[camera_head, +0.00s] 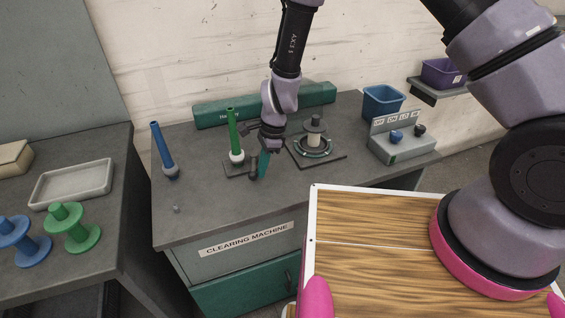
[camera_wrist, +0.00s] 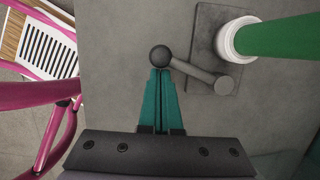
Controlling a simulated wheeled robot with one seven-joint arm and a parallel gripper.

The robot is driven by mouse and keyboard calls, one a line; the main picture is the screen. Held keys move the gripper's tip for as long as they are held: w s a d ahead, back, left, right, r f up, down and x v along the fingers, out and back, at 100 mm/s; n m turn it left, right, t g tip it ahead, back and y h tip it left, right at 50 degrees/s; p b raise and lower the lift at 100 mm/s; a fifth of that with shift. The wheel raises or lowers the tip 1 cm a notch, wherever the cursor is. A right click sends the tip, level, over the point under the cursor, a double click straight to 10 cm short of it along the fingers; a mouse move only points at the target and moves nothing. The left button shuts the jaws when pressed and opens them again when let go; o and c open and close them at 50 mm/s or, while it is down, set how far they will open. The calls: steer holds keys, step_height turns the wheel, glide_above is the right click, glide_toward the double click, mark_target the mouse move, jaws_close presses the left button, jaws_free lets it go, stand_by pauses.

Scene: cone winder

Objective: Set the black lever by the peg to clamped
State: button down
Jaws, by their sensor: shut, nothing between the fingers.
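The black lever (camera_wrist: 195,71) runs from a pivot on a grey base plate (camera_wrist: 203,45) to a round ball knob. The plate carries the peg, a green tapered rod (camera_wrist: 285,36) with a white collar, which stands upright in the head view (camera_head: 233,130). The lever shows small in the head view (camera_head: 253,168), at the front right of the peg. My gripper (camera_wrist: 161,72) has its teal fingers shut and empty, with the tips right by the ball knob; I cannot tell if they touch. It also shows in the head view (camera_head: 263,174). No clamp marking is readable.
On the clearing machine's grey top (camera_head: 210,213) stand a blue tapered rod (camera_head: 163,150) at left, a round fixture (camera_head: 314,142) right of my gripper, and a grey switch box (camera_head: 402,146) farther right. A green box (camera_head: 220,113) lies along the back. The front left is mostly clear.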

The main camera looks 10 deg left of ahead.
steer(key=shift+s+a+m, duration=0.3)
steer(key=shift+a+m, duration=0.3)
steer(key=shift+m, duration=0.3)
steer(key=shift+a, duration=0.2)
steer(key=shift+s+a, duration=0.15)
steer(key=shift+a, duration=0.05)
